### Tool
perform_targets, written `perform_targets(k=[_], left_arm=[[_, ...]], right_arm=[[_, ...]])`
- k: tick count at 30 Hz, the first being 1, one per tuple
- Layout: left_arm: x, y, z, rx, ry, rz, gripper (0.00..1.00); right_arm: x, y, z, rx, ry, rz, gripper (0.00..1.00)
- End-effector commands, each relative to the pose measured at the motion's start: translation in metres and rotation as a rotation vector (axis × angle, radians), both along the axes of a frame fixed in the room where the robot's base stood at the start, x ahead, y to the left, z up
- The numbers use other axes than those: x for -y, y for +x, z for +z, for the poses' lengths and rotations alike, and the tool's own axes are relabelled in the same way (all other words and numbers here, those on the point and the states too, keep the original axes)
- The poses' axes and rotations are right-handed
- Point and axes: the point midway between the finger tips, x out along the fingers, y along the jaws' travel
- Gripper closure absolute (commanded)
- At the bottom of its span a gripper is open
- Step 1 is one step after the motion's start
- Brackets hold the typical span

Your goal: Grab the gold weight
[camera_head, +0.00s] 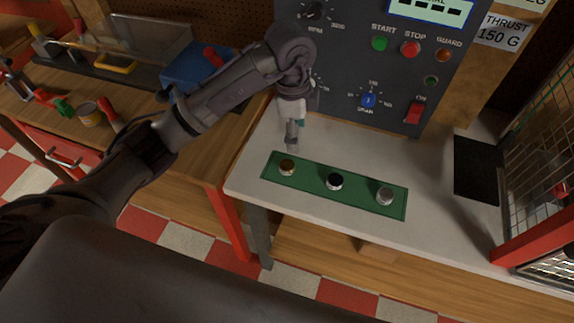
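The gold weight (287,167) stands at the left end of a green mat (311,181) on a pale worktop. A black weight (335,181) stands in the middle of the mat and a silver weight (385,196) near its right end. My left gripper (292,145) points down just above and behind the gold weight in the picture, and a small gap shows between them. Its fingers overlap from this angle, so I cannot tell their opening. My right gripper is not in view.
A grey control panel (345,60) with buttons and dials rises behind the mat. A red-framed mesh cage (535,150) and a black pad (478,170) are at the right. A wooden bench with tools and a blue box (190,72) is at the left. The worktop (440,225) beside the mat is clear.

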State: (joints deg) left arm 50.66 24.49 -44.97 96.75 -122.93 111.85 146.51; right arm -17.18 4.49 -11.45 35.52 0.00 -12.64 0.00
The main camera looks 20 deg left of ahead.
Motion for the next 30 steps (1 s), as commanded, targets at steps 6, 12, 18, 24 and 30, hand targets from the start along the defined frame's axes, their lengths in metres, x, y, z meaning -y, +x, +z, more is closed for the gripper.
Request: perform_targets(k=[6, 12, 18, 24, 30], left_arm=[[-0.018, 0.002, -0.013, -0.010, 0.083, 0.067, 0.28], [-0.018, 0.002, -0.052, -0.009, 0.080, 0.064, 0.28], [-0.017, 0.003, -0.078, -0.006, 0.078, 0.062, 0.28], [-0.020, 0.003, -0.092, -0.009, 0.078, 0.063, 0.28], [-0.024, 0.004, -0.123, -0.008, 0.078, 0.062, 0.28]], right_arm=[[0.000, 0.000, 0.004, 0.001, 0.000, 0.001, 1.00], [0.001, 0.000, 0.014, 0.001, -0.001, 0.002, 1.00], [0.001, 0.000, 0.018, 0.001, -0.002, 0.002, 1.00], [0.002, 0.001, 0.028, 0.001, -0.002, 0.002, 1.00], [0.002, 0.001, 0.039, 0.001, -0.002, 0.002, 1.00]])
